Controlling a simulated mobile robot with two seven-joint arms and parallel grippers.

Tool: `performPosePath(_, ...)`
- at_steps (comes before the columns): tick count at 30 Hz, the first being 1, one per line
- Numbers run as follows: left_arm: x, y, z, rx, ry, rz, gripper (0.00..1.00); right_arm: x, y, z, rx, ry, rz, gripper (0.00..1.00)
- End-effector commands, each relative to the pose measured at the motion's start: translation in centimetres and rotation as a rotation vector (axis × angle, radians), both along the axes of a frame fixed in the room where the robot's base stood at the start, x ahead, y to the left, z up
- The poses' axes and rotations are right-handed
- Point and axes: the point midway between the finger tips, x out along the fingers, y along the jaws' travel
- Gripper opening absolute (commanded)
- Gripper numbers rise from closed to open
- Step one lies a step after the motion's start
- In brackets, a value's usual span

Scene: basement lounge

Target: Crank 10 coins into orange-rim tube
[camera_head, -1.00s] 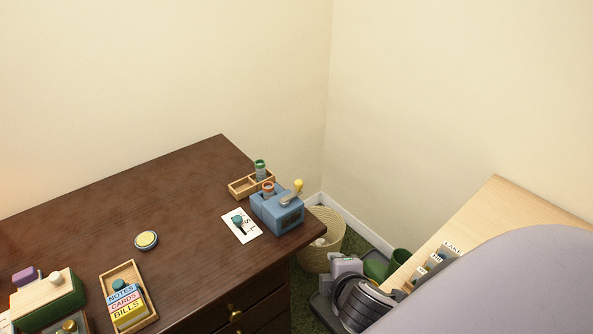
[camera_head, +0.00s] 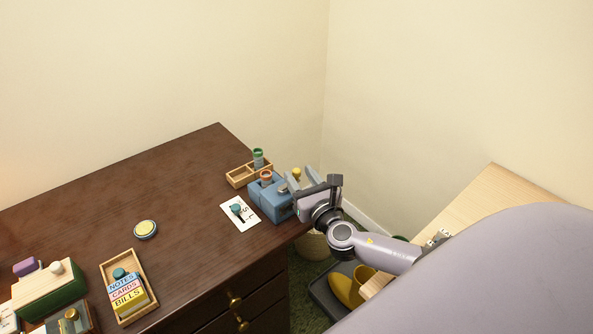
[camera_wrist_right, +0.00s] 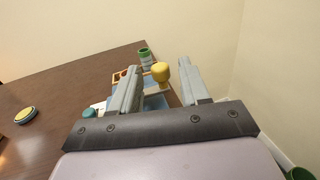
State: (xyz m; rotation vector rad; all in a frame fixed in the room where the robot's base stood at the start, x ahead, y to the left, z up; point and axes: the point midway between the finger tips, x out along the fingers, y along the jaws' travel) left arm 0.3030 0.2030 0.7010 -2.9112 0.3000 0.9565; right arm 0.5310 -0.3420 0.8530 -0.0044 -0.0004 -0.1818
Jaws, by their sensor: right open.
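The blue coin crank box (camera_head: 262,203) stands at the right end of the dark desk. The crank's yellow knob (camera_head: 296,173) shows just beyond my right gripper (camera_head: 302,180). In the right wrist view the knob (camera_wrist_right: 161,72) appears between the two open fingers of my right gripper (camera_wrist_right: 158,75); I cannot tell whether either finger touches it. A green-rim tube (camera_head: 258,157) stands in a wooden tray (camera_head: 236,179) behind the box. My left gripper is not in view.
A white card with a teal knob (camera_head: 247,222) lies left of the box. A yellow round disc (camera_head: 146,229), a wooden tray of labelled blocks (camera_head: 128,292) and a green box (camera_head: 62,290) are farther left. A basket (camera_head: 314,247) stands on the floor below. The desk's middle is clear.

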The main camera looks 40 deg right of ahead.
Motion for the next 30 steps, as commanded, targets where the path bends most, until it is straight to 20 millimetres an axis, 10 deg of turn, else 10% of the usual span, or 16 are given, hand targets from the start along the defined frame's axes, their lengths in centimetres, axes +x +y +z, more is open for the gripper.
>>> performPosePath(18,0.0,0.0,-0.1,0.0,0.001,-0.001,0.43,2.8,-0.5,0.0,0.004,0.001,-0.001,0.46)
performPosePath(23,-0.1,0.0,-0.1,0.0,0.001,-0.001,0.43,2.8,-0.5,0.0,0.004,0.0,-0.001,0.0)
performPosePath(30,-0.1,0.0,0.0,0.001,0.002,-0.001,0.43,2.7,-0.5,0.0,0.005,0.001,-0.01,0.0)
